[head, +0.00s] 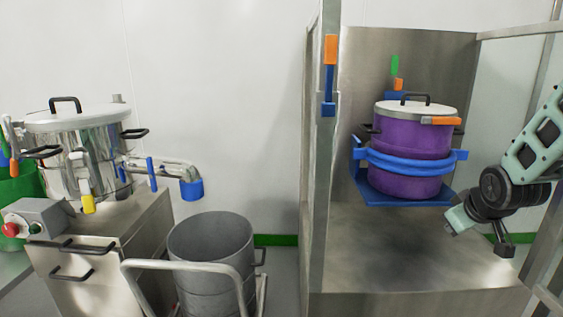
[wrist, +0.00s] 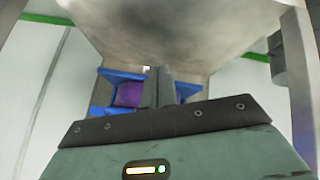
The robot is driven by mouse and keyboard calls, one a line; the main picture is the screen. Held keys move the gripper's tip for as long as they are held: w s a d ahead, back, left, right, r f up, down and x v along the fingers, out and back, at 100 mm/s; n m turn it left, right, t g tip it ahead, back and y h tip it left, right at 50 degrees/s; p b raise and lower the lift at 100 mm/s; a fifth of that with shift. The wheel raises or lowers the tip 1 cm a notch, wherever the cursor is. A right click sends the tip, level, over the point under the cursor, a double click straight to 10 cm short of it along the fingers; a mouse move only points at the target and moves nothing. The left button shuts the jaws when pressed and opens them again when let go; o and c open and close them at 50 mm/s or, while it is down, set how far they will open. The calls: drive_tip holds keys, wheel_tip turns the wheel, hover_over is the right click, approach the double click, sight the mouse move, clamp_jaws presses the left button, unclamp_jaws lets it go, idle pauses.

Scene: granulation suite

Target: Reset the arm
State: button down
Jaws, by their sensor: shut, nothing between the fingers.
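My arm (head: 520,165) reaches in from the right side of the head view, bent at a dark joint. My gripper (head: 452,226) hangs at its end, in front of and to the right of the purple pot (head: 412,140), apart from it. In the wrist view the two dark fingers of my gripper (wrist: 158,84) are together with nothing between them. Behind them are a piece of the purple pot (wrist: 128,94) and its blue holder (wrist: 110,78). The fingertips are small and hard to make out in the head view.
The lidded purple pot sits in the blue holder (head: 375,195) inside a steel frame, whose post (head: 316,200) stands left. A grey bin (head: 210,240) stands on the floor behind a bent rail (head: 190,266). A steel vessel (head: 75,125) with a pipe stands far left.

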drive_tip(key=s+a+r+n+g+y, duration=0.15)
drive_tip(key=s+a+n+g, duration=0.5)
drive_tip(key=s+a, duration=2.25)
wheel_tip(320, 180, up, 26)
drive_tip(key=m+g+p, duration=0.1)
drive_tip(key=m+p, duration=0.1)
drive_tip(key=p, duration=2.5)
drive_tip(key=shift+w+d+y, duration=0.15)
drive_tip(key=shift+d+y, duration=0.15)
drive_tip(key=shift+y, duration=0.15)
